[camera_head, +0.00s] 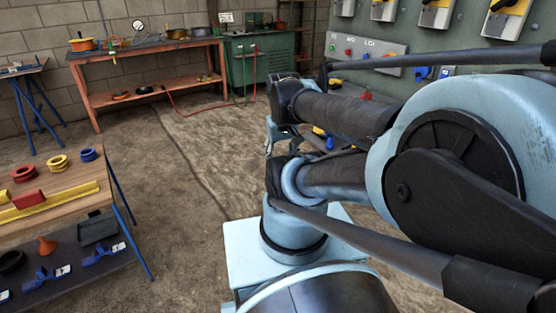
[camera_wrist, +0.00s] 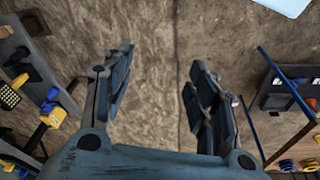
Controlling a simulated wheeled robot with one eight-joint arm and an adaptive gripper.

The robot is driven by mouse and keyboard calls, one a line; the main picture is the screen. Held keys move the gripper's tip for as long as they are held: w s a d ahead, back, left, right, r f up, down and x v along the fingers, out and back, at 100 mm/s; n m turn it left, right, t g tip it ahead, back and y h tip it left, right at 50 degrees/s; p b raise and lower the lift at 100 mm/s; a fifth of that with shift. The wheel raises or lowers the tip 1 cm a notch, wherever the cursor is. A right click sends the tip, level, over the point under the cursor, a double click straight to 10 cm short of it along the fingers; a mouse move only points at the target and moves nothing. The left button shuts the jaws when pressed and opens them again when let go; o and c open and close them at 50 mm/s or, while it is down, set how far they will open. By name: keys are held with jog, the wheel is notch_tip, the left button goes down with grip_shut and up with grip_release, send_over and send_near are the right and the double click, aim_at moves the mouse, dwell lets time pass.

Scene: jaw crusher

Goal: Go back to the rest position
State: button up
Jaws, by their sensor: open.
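My gripper (camera_wrist: 158,98) shows in the wrist view with its two fingers spread wide apart. Nothing is between the fingers; only the bare brown floor shows there. In the head view my arm is folded close in front of the camera on the right, and it hides most of my gripper. The arm stands near the control panel wall, with the floor open to its left.
A workbench (camera_head: 100,192) with colored rings stands at the left. An orange bench (camera_head: 150,95) and a green cabinet (camera_head: 262,65) stand at the back. A grey control panel (camera_head: 362,54) is at upper right. The floor (camera_head: 185,170) between them is mostly clear.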

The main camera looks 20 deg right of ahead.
jog(key=shift+s+a+f, duration=0.2)
jog(key=shift+s+a, duration=0.3)
jog(key=shift+s, duration=0.05)
jog(key=shift+w+f, duration=0.2)
jog(key=shift+w, duration=0.3)
jog(key=shift+c, duration=0.5)
